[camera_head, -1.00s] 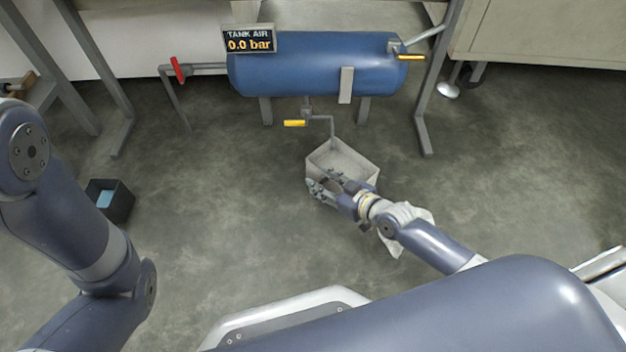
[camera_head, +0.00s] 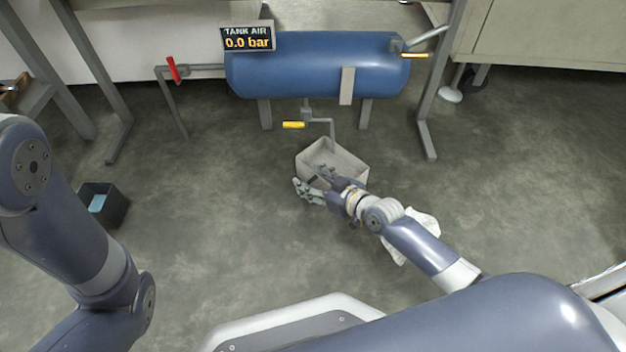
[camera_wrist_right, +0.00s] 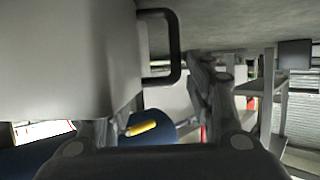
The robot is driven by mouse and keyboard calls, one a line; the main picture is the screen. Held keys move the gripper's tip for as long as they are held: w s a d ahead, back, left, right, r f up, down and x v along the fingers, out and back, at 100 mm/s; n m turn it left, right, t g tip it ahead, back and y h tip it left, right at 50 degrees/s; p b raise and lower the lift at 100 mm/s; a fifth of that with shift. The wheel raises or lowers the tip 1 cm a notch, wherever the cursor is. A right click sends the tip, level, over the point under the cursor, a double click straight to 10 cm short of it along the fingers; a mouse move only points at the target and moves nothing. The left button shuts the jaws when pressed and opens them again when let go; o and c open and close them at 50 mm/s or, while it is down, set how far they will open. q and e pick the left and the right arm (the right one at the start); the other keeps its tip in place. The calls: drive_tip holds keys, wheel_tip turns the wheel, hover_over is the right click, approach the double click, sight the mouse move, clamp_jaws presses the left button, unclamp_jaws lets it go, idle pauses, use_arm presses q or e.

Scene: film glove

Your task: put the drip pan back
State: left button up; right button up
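The drip pan (camera_head: 352,174) is a pale open-topped box on the floor, below the bent drain pipe (camera_head: 332,128) of the blue tank (camera_head: 310,72). My right gripper (camera_head: 313,181) is at the pan's near-left side, fingers spread apart. In the right wrist view the pan's wall (camera_wrist_right: 65,60) fills the upper left, with a black handle (camera_wrist_right: 178,45) on it. That gripper (camera_wrist_right: 155,115) shows one finger partly behind the wall and one clear to the right; nothing is visibly pinched. My left arm shows at the left; its gripper is out of view.
A dark bin (camera_head: 104,206) with something light blue inside stands at the left. A white cloth (camera_head: 418,240) lies by my right forearm. The tank has a yellow drain lever (camera_head: 293,125) and a display (camera_head: 248,38) reading 0.0 bar.

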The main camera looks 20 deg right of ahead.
drive_tip(key=shift+r, duration=0.15)
drive_tip(key=shift+s+d+r+p, duration=0.1)
drive_tip(key=shift+s+p, duration=0.05)
drive_tip(key=shift+p, duration=0.15)
drive_tip(key=p+v, duration=0.6)
drive_tip(key=v, duration=0.5)
drive_tip(key=shift+s+r+p, duration=0.2)
drive_tip(key=shift+s+p, duration=0.05)
drive_tip(key=shift+p, duration=0.15)
drive_tip(key=shift+d, duration=0.15)
